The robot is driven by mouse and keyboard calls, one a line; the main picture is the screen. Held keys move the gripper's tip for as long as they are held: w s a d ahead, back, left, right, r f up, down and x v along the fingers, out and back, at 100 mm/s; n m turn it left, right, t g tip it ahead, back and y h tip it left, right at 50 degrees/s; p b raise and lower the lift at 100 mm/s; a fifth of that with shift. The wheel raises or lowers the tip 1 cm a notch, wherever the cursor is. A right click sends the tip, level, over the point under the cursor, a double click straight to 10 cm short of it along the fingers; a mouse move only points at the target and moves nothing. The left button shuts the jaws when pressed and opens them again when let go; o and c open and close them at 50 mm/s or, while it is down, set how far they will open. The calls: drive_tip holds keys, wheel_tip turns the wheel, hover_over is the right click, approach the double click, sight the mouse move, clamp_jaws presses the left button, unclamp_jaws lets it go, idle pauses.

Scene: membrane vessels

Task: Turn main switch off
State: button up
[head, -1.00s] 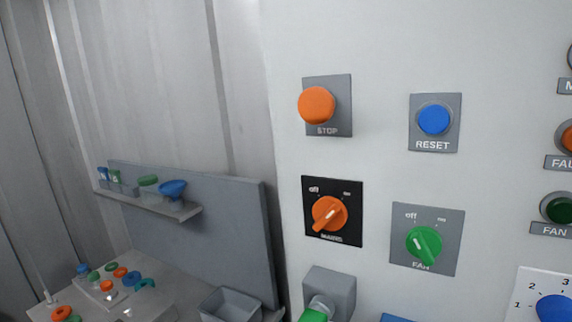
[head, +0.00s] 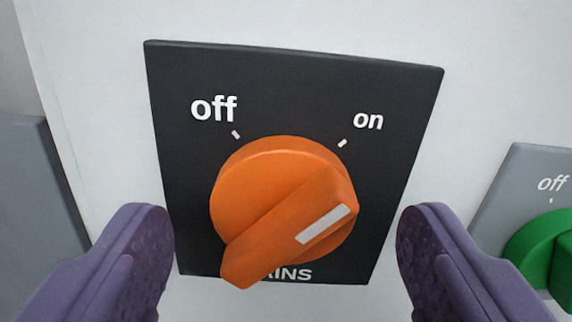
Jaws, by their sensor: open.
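The mains switch is an orange rotary knob (head: 265,190) on a black plate (head: 290,80) marked "off" at upper left and "on" at upper right. The lettering below reads "...INS", partly hidden by the knob. The knob's raised grip runs from lower left to upper right, and its white line lies at the upper-right end, on the "on" side. My gripper (head: 285,240) is open, with one purple finger on each side of the knob. The fingers appear apart from the knob; their exact depth relative to it is hard to tell.
A green knob (head: 540,245) on a grey plate (head: 510,190) marked "off" sits close to the right, near my right finger. The white panel (head: 300,20) surrounds both plates. A grey surface (head: 40,190) shows at the left edge.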

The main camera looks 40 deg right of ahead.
drive_tip(key=shift+w+d, duration=0.35)
drive_tip(key=shift+w, duration=0.3)
drive_tip(key=shift+c, duration=0.2)
drive_tip(key=c, duration=1)
